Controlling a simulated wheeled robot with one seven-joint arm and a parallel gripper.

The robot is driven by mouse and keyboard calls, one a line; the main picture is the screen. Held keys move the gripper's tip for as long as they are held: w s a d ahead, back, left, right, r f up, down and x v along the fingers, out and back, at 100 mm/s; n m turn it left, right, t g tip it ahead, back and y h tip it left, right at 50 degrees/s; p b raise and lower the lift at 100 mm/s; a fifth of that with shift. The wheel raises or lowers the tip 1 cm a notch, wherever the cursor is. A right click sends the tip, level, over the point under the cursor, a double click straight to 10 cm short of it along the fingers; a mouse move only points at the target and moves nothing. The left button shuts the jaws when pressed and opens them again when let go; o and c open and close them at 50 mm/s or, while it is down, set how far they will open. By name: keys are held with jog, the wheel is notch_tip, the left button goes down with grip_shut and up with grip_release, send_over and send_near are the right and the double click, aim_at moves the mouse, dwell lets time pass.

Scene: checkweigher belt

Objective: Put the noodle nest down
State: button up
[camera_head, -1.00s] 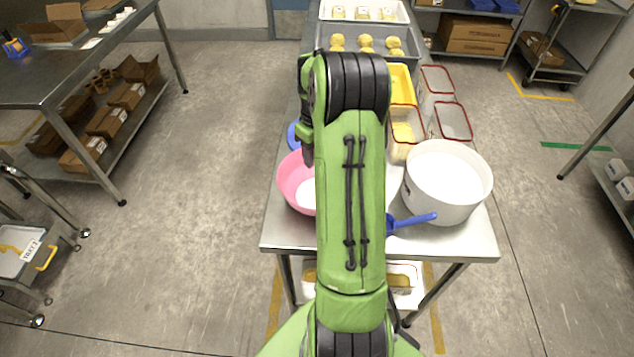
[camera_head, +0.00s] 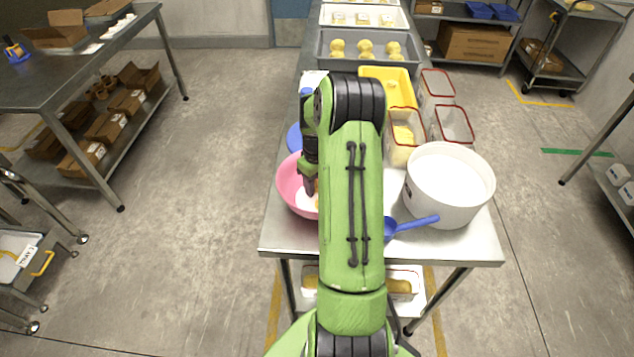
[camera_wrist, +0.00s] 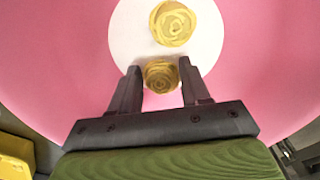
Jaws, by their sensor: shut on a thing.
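My gripper (camera_wrist: 160,78) is shut on a yellow noodle nest (camera_wrist: 161,77), held between its two fingertips in the wrist view. The fingers point into a pink bowl (camera_wrist: 60,60) with a round white bottom or filling (camera_wrist: 125,35). A second coiled noodle nest (camera_wrist: 173,22) lies on the white area, just beyond the held one. In the head view the gripper (camera_head: 310,190) reaches down inside the pink bowl (camera_head: 287,187); my arm hides the bowl's right part. I cannot tell whether the held nest touches the white surface.
A white tub (camera_head: 450,185) and a blue scoop (camera_head: 412,224) stand right of my arm. Red-rimmed containers (camera_head: 452,125), a yellow tray (camera_head: 398,88) and a grey tray of nests (camera_head: 323,50) sit behind. A blue round thing (camera_head: 294,138) is behind the bowl.

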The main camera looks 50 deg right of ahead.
jog(key=shift+f, duration=0.3)
jog(key=o, duration=1)
jog(key=shift+r, duration=0.2)
